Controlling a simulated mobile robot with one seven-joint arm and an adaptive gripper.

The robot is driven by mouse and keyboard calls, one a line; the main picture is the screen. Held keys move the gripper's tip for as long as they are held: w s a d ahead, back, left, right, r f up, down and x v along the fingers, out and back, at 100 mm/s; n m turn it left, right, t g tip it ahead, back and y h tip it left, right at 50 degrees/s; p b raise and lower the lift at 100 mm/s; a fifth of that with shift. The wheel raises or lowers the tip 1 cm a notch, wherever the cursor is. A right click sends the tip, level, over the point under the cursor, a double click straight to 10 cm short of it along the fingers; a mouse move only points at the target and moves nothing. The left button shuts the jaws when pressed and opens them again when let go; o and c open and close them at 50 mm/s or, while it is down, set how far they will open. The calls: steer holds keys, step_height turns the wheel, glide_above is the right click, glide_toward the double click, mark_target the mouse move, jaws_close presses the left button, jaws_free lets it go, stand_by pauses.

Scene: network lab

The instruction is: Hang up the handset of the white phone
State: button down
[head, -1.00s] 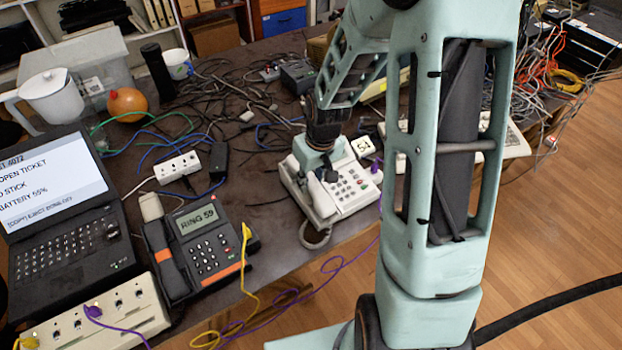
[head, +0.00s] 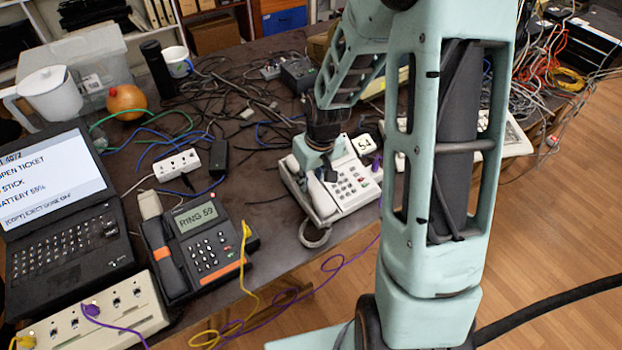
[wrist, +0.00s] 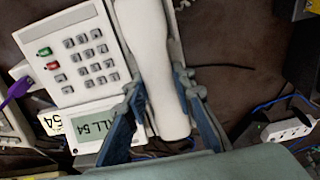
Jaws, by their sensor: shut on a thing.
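The white phone (head: 362,178) stands on the dark table, its keypad facing up. It also shows in the wrist view (wrist: 75,52), with a small display reading "CALL 54". My gripper (head: 323,174) is at the phone's left side in the head view. In the wrist view my gripper (wrist: 160,88) is shut on the white handset (wrist: 156,45), one finger on each side. The handset (head: 320,203) lies lengthwise beside the keypad, over the cradle side. My fingers partly hide it, and I cannot tell whether it rests in the cradle or is just above it.
A dark phone (head: 198,245) reading "RING 59" stands to the left, near a laptop (head: 60,205). A white power strip (head: 177,165) and tangled cables lie behind. A card marked 54 (head: 365,146) is behind the white phone. A purple cable hangs at the table's front edge.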

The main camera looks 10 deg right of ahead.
steer(key=shift+f, duration=0.2)
steer(key=c, duration=1.5)
jaws_free()
steer(key=shift+c, duration=0.2)
steer(key=v, duration=1.2)
